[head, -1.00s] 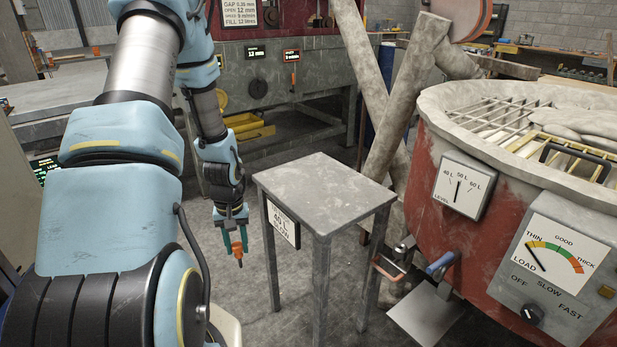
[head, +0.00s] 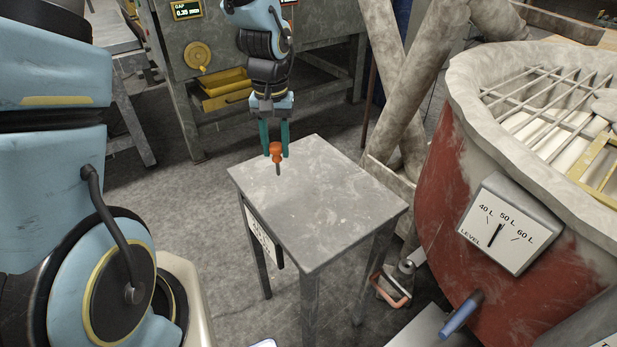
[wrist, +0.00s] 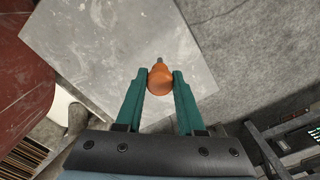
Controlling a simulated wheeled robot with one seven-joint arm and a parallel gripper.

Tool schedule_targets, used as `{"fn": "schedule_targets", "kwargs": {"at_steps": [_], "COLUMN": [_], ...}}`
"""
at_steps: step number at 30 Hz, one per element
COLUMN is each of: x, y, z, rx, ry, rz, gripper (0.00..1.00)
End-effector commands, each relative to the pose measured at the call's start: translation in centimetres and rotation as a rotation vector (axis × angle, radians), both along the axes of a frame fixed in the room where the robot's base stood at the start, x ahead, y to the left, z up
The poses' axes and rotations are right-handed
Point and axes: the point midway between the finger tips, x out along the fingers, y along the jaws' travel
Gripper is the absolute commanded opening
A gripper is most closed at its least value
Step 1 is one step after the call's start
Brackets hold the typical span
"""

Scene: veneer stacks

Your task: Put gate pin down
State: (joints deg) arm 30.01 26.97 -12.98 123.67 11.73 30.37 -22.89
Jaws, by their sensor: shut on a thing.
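The gate pin (head: 276,154) has an orange head and a short grey shank that points down. My gripper (head: 275,150) is shut on its head with two green fingers. In the head view, pin and gripper appear over the far left part of a grey metal stand (head: 330,215). The gap between the pin's tip and the stand top is hard to judge. In the wrist view, the orange head of the pin (wrist: 160,78) sits between the fingertips (wrist: 160,80), with the bare stand top (wrist: 110,50) behind it.
A red tank (head: 470,165) with a pale rim, a grid on top and a level gauge (head: 508,225) stands at the right. A blue-handled lever (head: 461,314) juts from it. Slanted pale posts (head: 420,90) stand behind the stand. The stand top is clear.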

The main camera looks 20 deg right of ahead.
Motion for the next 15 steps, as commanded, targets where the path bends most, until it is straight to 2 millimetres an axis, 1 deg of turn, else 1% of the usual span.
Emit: {"fn": "schedule_targets", "kwargs": {"at_steps": [1,3,7,8,10,15], "x": [-1.1,-2.2,-3.5,-3.7,-3.9,-3.9], "y": [-1.2,-2.3,-3.4,-3.5,-3.6,-3.6], "z": [1.1,2.0,2.8,2.7,2.0,-1.0], "rx": [-0.001,-0.001,0.000,0.002,0.004,0.005], "ry": [-0.002,0.000,0.001,0.003,0.006,0.006], "rz": [-0.030,-0.056,-0.083,-0.085,-0.091,-0.091], "gripper": [0.00,0.00,0.00,0.00,0.00,0.00]}}
